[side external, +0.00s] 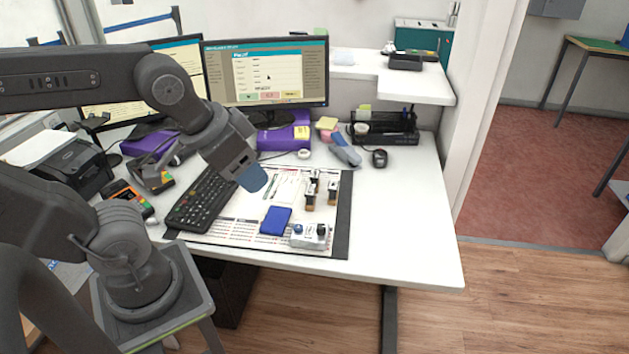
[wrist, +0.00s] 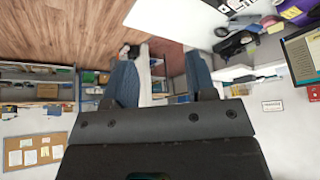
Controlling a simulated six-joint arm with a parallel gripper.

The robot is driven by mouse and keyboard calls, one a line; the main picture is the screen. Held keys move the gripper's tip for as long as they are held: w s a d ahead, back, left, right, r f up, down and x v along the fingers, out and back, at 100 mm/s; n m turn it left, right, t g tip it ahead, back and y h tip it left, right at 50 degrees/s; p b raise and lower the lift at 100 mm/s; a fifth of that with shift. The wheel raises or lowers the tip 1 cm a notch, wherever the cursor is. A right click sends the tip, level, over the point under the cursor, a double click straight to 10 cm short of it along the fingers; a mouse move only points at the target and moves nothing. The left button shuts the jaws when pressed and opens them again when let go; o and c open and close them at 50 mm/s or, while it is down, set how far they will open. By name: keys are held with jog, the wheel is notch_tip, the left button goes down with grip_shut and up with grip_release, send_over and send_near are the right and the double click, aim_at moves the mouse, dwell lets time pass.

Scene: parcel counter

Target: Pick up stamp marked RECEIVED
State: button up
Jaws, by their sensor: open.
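Several small stamps with dark tops and brown bases stand in a group on the desk mat, among them a left one (side external: 310,194) and a right one (side external: 333,192). Their markings are too small to read, so I cannot tell which says RECEIVED. My gripper (side external: 252,180) is above the mat, left of the stamps and apart from them. In the wrist view my gripper (wrist: 160,78) is open, with two blue fingers spread and nothing between them. The stamps do not show in the wrist view.
A blue pad (side external: 276,220) and a grey device (side external: 309,236) lie on the mat (side external: 343,215) in front of the stamps. The desk's right side (side external: 410,220) is clear.

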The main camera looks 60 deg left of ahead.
jog(key=shift+o, duration=0.8)
